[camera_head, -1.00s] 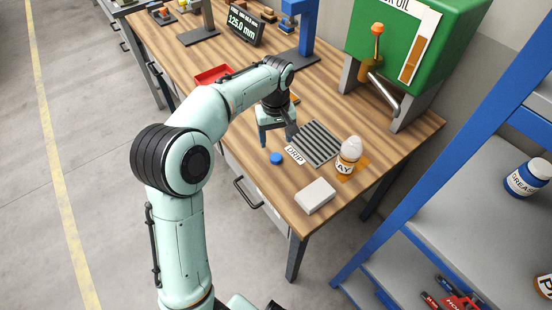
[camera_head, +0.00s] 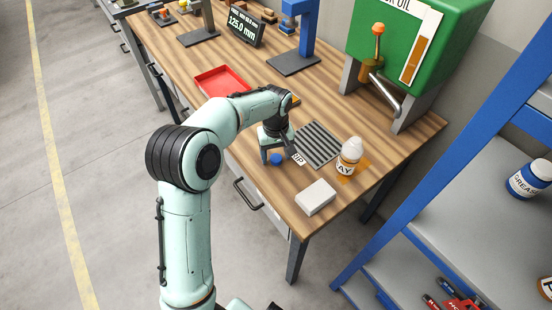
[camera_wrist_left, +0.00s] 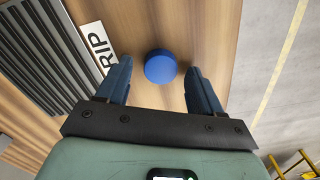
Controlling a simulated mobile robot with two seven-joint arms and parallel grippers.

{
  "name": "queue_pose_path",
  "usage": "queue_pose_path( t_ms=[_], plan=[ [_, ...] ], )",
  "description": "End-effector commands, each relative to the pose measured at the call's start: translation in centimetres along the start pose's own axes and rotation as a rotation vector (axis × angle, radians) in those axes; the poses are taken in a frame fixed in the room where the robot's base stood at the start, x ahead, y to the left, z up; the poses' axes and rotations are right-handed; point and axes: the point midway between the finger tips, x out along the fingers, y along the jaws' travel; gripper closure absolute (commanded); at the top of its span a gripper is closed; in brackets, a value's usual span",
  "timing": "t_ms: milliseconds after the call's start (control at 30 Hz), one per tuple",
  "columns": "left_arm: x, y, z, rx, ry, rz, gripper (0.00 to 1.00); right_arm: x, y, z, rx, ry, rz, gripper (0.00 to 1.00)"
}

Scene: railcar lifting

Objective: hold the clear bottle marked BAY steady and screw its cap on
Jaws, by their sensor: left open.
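The clear bottle (camera_head: 349,156) stands upright on the wooden bench, on an orange patch. Its label shows the letters "AY" and its top is pale, with no blue cap on it. A blue round cap (camera_head: 276,159) lies on the bench near the front edge, left of the bottle. My left gripper (camera_head: 278,158) is open and points down at the cap. In the left wrist view the cap (camera_wrist_left: 160,67) lies between and just beyond the open fingertips (camera_wrist_left: 161,78), touching neither as far as I can see. My right gripper is not in view.
A ribbed grey drip grate (camera_head: 318,145) with a partly hidden label lies between cap and bottle. A white block (camera_head: 315,197) sits at the bench's near corner. A red tray (camera_head: 222,81) and a green oil tank (camera_head: 420,50) stand farther back. Blue shelving (camera_head: 465,205) is at right.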

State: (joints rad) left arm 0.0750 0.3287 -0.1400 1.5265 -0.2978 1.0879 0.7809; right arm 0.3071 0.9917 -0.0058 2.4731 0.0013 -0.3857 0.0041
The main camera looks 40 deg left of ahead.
Motion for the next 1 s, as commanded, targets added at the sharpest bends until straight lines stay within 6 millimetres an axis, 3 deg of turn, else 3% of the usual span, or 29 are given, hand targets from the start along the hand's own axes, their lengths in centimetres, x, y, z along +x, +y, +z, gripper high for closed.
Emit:
queue_pose_path(
  t_ms=[367,467,567,1000],
  plan=[
    [0.31,0.02,0.01,0.000,0.000,0.001,0.34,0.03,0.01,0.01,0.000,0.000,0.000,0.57],
    [0.30,0.01,0.01,0.000,0.000,0.000,0.60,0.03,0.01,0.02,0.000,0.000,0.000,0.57],
    [0.30,0.02,0.01,0.000,0.001,0.001,0.92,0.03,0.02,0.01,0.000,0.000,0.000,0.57],
    [-0.46,0.07,-0.05,0.000,0.002,0.002,0.93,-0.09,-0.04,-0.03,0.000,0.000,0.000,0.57]
  ],
)
